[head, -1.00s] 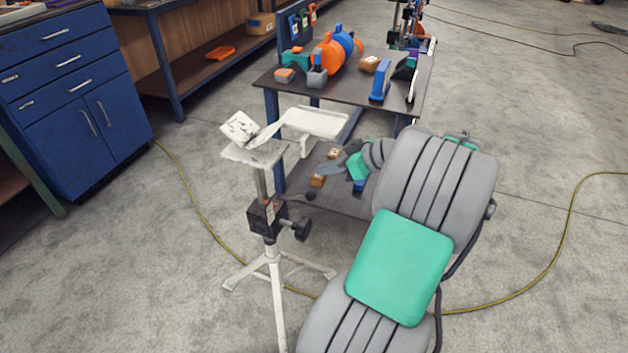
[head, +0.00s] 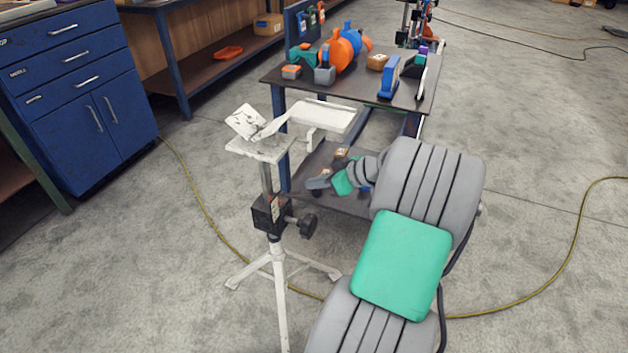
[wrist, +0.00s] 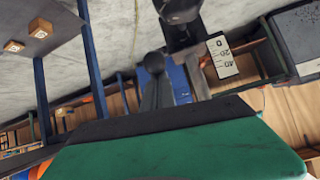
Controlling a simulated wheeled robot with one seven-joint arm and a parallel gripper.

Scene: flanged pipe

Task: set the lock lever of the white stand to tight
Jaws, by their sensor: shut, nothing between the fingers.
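The white stand (head: 277,262) stands upright on a tripod left of my arm, with a black clamp block (head: 268,214) on its post. A black knob (head: 308,225) sticks out to the block's right. My gripper (head: 312,183) is just above and right of the block, its grey fingers shut and empty. In the wrist view, a dark ball end (wrist: 154,62), seemingly the lock lever's, shows just beyond the fingertips (wrist: 155,82); I cannot tell whether they touch. The lever's arm is mostly hidden, and its setting cannot be read. The block's scale label (wrist: 222,57) is right of the ball.
A white tray (head: 322,115) and tilted plate top the stand. Behind is a two-level cart (head: 430,98) with tools and parts; its lower shelf lies behind my gripper. A blue cabinet (head: 85,130) is at left. A yellow cable (head: 200,205) crosses the open floor.

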